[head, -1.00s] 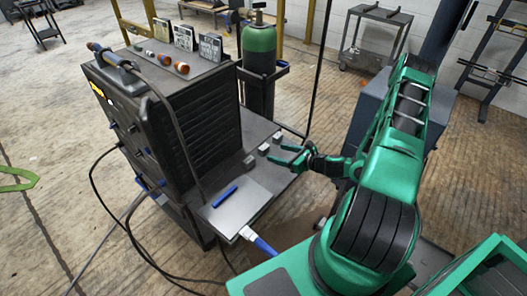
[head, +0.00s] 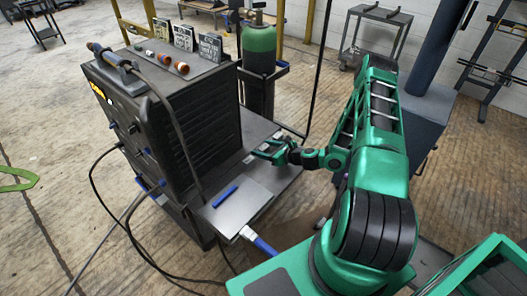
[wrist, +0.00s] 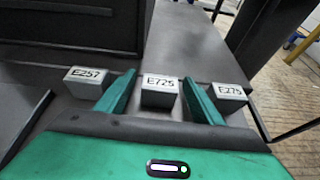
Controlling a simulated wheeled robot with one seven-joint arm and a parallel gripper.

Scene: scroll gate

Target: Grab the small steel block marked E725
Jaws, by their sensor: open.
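The small steel block marked E725 (wrist: 160,90) sits in the middle of the wrist view on a dark shelf. My gripper (wrist: 160,92) is open, with one green finger on each side of the E725 block. I cannot tell whether either finger touches it. A block marked E257 (wrist: 86,82) stands left of the left finger, and a block marked E275 (wrist: 229,95) stands right of the right finger. In the head view my gripper (head: 262,150) is low over the shelf and hides most of the blocks.
A large black machine (head: 195,125) stands beside the shelf (head: 262,182). A steel plate (head: 232,208) with a blue marker (head: 225,196) lies nearer. A green gas cylinder (head: 259,48) stands behind. A cable hangs down the machine's side.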

